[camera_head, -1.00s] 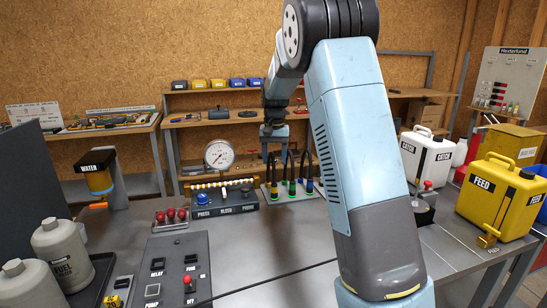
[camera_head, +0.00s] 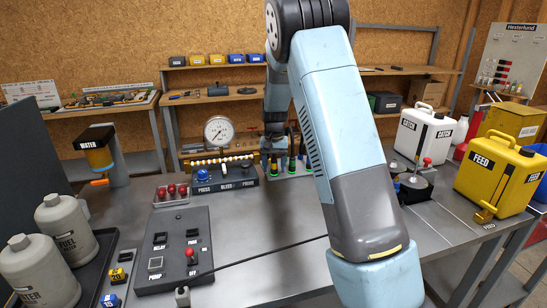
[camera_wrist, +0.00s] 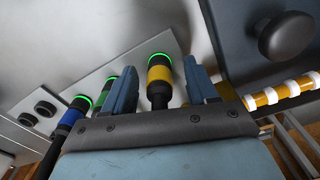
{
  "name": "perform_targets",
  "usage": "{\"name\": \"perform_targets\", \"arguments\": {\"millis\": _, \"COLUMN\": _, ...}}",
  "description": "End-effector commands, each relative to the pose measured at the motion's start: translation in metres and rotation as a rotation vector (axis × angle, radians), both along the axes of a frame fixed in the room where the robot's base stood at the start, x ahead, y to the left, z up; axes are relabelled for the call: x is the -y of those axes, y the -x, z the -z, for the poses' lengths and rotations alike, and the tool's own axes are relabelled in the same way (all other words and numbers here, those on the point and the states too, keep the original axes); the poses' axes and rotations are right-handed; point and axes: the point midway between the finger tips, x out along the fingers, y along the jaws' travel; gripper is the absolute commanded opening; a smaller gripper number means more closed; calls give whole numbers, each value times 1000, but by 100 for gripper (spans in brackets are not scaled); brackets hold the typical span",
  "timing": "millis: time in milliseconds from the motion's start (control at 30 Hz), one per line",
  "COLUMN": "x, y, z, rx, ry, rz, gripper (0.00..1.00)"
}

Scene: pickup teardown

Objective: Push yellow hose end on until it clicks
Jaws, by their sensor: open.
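The yellow hose end (camera_wrist: 159,74) stands on a pale plate (camera_wrist: 135,62) in the wrist view, with a green ring at its far end and black hose toward me. My gripper (camera_wrist: 162,68) is open, one finger on each side of the yellow hose end; I cannot tell whether either finger touches it.
A green hose end (camera_wrist: 104,90) and a blue one (camera_wrist: 74,112) stand close on the left in the wrist view, also with green rings. The control box with a dark knob (camera_wrist: 287,36) and a white-and-yellow tube (camera_wrist: 284,92) are close on the right. A round gauge (camera_head: 218,131) stands behind.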

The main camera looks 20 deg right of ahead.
Motion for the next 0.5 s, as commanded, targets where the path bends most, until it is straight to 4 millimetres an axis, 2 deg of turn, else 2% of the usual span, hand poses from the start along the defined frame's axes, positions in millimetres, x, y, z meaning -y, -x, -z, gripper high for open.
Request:
{"name": "perform_targets", "arguments": {"millis": 167, "x": 0, "y": 0, "z": 9, "rx": 0, "ry": 0, "rz": -1, "gripper": 57}}
{"name": "perform_targets", "arguments": {"millis": 433, "x": 0, "y": 0, "z": 10, "rx": 0, "ry": 0, "rz": -1, "gripper": 57}}
{"name": "perform_targets", "arguments": {"millis": 500, "x": 0, "y": 0, "z": 10, "rx": 0, "ry": 0, "rz": -1, "gripper": 53}}
